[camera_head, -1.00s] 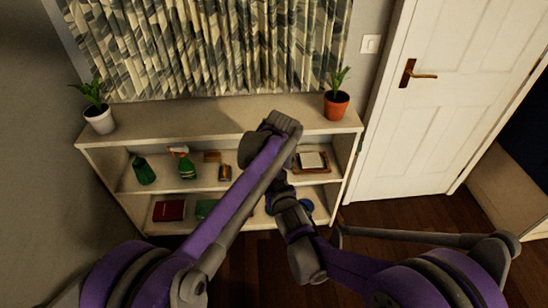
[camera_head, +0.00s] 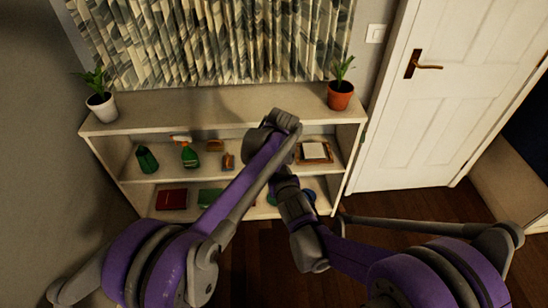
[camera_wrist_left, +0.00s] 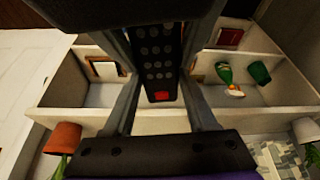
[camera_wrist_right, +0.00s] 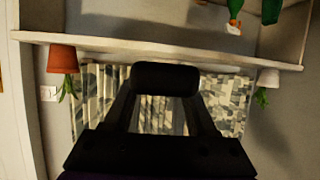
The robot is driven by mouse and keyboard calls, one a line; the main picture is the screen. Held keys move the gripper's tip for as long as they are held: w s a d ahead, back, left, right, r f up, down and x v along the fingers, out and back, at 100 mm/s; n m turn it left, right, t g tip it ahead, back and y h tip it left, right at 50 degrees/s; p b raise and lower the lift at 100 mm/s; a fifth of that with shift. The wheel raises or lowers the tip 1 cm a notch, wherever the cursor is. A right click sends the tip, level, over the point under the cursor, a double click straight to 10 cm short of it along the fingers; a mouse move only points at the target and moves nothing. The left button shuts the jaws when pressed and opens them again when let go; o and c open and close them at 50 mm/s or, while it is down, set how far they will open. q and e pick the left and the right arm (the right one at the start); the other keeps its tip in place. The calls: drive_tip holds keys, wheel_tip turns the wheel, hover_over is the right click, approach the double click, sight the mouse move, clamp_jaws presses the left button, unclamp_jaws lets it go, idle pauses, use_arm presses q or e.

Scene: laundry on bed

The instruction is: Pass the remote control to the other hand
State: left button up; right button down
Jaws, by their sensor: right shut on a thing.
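The remote control is black with grey buttons and a red one. In the left wrist view, the remote (camera_wrist_left: 158,65) lies lengthwise between the fingers of my left gripper (camera_wrist_left: 160,88), which is open with a gap on each side. In the right wrist view, the dark end of the remote (camera_wrist_right: 165,78) sits between the fingers of my right gripper (camera_wrist_right: 164,98), which is shut on it. In the head view my two arms cross close together before the shelf, and the remote and fingertips are hidden.
A white shelf unit (camera_head: 230,105) stands ahead with a plant in a white pot (camera_head: 102,106) and one in an orange pot (camera_head: 340,95) on top. A green spray bottle (camera_head: 189,156) and a red book (camera_head: 172,199) are inside. A white door (camera_head: 440,120) is at right.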

use_arm(q)
drive_tip(key=shift+d, duration=0.3)
drive_tip(key=shift+c, duration=1.1)
use_arm(e)
drive_tip(key=shift+a, duration=0.2)
use_arm(q)
clamp_jaws()
use_arm(e)
drive_tip(key=c, duration=0.7)
unclamp_jaws()
drive_tip(key=o, duration=0.6)
drive_tip(key=shift+s, duration=0.1)
